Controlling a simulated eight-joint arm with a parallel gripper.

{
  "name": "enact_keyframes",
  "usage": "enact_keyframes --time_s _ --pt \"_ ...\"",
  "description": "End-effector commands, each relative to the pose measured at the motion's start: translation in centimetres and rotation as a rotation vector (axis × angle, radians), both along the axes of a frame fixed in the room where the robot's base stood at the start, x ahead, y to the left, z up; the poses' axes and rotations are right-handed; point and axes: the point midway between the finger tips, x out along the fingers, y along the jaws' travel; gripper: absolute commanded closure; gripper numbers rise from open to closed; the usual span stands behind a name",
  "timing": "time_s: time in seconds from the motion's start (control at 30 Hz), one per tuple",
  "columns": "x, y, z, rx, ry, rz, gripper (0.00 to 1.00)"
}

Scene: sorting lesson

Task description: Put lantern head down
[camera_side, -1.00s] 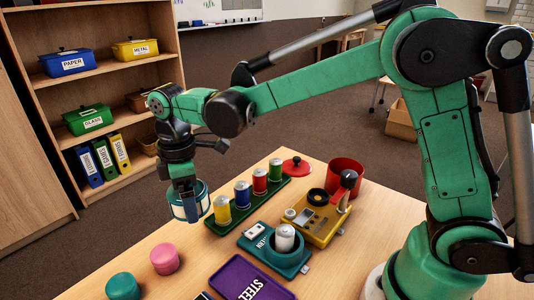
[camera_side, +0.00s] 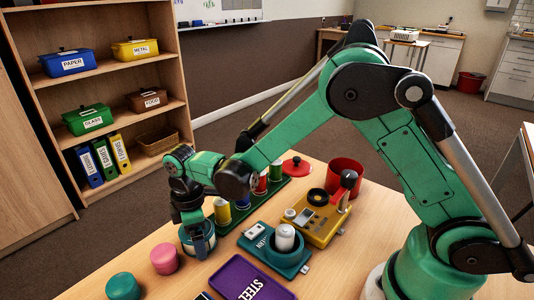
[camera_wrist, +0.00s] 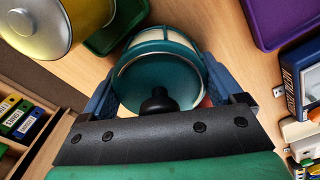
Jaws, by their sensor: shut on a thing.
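The lantern head (camera_side: 198,252), a teal and cream drum, is in my gripper (camera_side: 196,236) low over the left part of the table. In the wrist view the lantern head (camera_wrist: 155,82) shows its teal cap and black knob toward the camera. The fingers of my gripper (camera_wrist: 160,88) are shut on it, one at each side. Its far end is hidden, so I cannot tell whether it touches the table.
A yellow can (camera_side: 222,211) in a green rack stands close to the right of the lantern head. A pink cylinder (camera_side: 165,259) and a teal one (camera_side: 123,286) stand left. A purple tray (camera_side: 238,272) and teal device (camera_side: 262,252) are to the right.

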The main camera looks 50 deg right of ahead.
Motion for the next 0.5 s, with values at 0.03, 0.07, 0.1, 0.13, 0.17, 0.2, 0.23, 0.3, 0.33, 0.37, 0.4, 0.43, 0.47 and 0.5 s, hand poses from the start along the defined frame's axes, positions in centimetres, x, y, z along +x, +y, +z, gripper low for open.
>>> enact_keyframes --time_s 0.03,0.07,0.1,0.13,0.17,0.2,0.23,0.3,0.33,0.37,0.4,0.43,0.47,0.5 --pt "0.0 0.0 -0.1 0.0 0.0 0.0 0.1" --pt "0.0 0.0 -0.1 0.0 0.0 0.0 0.02" --pt "0.0 0.0 -0.1 0.0 0.0 0.0 0.0" --pt "0.0 0.0 -0.1 0.0 0.0 0.0 0.0" --pt "0.0 0.0 -0.1 0.0 0.0 0.0 0.0" --pt "0.0 0.0 -0.1 0.0 0.0 0.0 0.0" --pt "0.0 0.0 -0.1 0.0 0.0 0.0 0.0" --pt "0.0 0.0 0.0 0.0 0.0 0.0 0.0" --pt "0.0 0.0 0.0 0.0 0.0 0.0 0.0" --pt "0.0 0.0 0.1 0.0 0.0 0.0 0.0" --pt "0.0 0.0 0.4 0.0 0.0 0.0 0.0" --pt "0.0 0.0 0.7 0.0 0.0 0.0 0.0" --pt "0.0 0.0 1.0 0.0 0.0 0.0 0.0" --pt "0.0 0.0 1.6 0.0 0.0 0.0 0.0"
